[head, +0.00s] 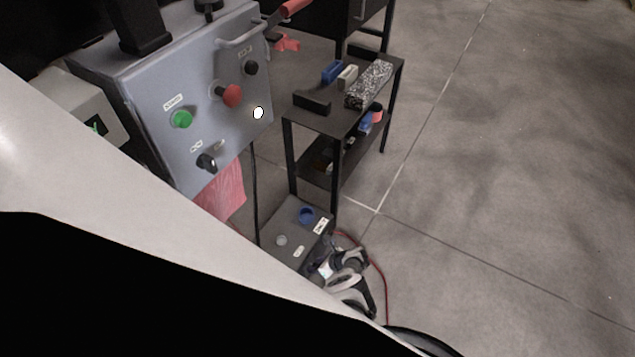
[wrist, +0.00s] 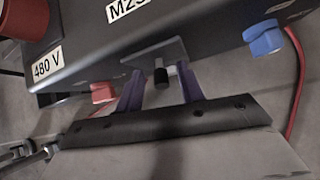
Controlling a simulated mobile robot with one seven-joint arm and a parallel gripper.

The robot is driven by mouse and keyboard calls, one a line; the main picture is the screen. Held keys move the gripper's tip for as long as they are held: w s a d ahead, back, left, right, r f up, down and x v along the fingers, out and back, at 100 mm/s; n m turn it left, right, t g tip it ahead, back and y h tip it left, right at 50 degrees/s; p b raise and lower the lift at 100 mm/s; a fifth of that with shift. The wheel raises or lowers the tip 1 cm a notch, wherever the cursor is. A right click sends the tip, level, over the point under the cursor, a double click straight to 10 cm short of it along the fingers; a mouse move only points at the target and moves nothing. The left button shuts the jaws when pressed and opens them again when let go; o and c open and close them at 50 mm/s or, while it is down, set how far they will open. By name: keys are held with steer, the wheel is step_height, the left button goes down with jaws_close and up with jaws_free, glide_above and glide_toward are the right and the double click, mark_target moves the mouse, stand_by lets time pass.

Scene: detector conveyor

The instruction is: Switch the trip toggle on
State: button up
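In the wrist view, a short dark stub (wrist: 160,76), which looks like the trip toggle, sticks out below a grey plate (wrist: 145,60) on the side of a dark box (wrist: 195,35). My gripper (wrist: 158,82) is open, with its two purple fingers apart on either side of the stub in the picture. I cannot tell whether they touch it. In the head view my gripper (head: 345,268) is low beside the dark box (head: 268,232). My arm hides part of that area, and the toggle does not show there.
A red piece (wrist: 103,92) and a blue piece (wrist: 264,38) flank the plate on the box. A red cable (head: 382,285) runs past the gripper. A grey control panel (head: 195,85) and a black shelf (head: 330,118) stand behind. The floor at right is clear.

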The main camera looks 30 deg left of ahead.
steer(key=p+v, duration=1)
steer(key=v, duration=0.3)
steer(key=shift+d+r, duration=0.2)
steer(key=shift+r, duration=0.1)
